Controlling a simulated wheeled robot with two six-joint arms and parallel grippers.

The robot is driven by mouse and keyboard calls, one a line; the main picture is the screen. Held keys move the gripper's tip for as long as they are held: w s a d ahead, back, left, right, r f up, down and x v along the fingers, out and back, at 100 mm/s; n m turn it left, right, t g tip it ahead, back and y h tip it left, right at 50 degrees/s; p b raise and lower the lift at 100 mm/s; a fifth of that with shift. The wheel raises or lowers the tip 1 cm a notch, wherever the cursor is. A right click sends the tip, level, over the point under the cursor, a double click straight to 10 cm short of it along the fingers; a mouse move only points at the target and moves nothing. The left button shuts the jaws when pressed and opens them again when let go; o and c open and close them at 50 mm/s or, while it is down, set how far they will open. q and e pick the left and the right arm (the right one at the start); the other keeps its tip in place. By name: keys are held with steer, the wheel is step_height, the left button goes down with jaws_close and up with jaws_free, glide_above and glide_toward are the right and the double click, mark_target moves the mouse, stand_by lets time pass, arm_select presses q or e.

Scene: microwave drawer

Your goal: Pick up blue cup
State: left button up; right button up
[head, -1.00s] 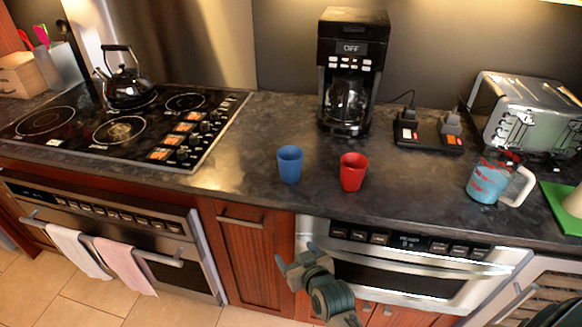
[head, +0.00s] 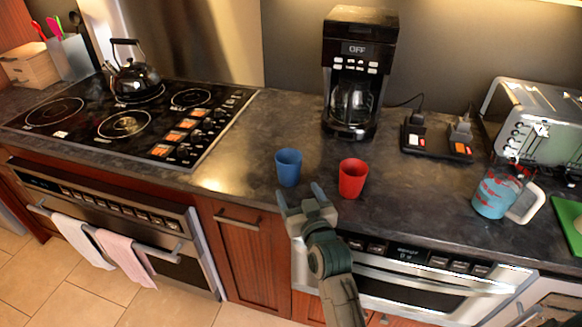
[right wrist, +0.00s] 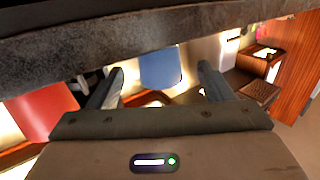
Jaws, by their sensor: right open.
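The blue cup (head: 288,167) stands upright on the dark counter, left of the red cup (head: 352,179). My right gripper (head: 303,192) is open and empty at the counter's front edge, just in front of and slightly below the blue cup, apart from it. In the right wrist view, the blue cup (right wrist: 160,68) shows beyond and between the two open fingers (right wrist: 160,84), with its upper part hidden behind a dark band. The red cup (right wrist: 38,115) is at the left of that view. My left gripper is not in view.
A coffee maker (head: 354,75) stands behind the cups. A stove with a kettle (head: 134,78) is at the left. A blue measuring cup (head: 497,193), a toaster (head: 535,120) and a green board (head: 568,222) are at the right. The counter left of the blue cup is clear.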

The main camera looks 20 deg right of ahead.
mark_target(292, 178)
steer(key=shift+w+f, duration=0.1)
steer(key=shift+w, duration=0.9)
steer(key=shift+w+d+p, duration=0.1)
steer(key=shift+w+p, duration=0.2)
steer(key=w+p, duration=0.1)
steer(key=w, duration=0.3)
steer(key=shift+w+p, duration=0.15)
steer(key=shift+p, duration=0.2)
steer(key=shift+w, duration=0.25)
steer(key=shift+s, duration=0.1)
steer(key=shift+c, duration=0.8)
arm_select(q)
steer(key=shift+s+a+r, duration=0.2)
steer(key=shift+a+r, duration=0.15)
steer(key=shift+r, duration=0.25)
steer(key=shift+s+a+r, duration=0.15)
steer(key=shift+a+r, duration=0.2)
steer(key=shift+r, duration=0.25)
arm_select(e)
steer(key=c, duration=0.9)
steer(key=shift+c, duration=0.2)
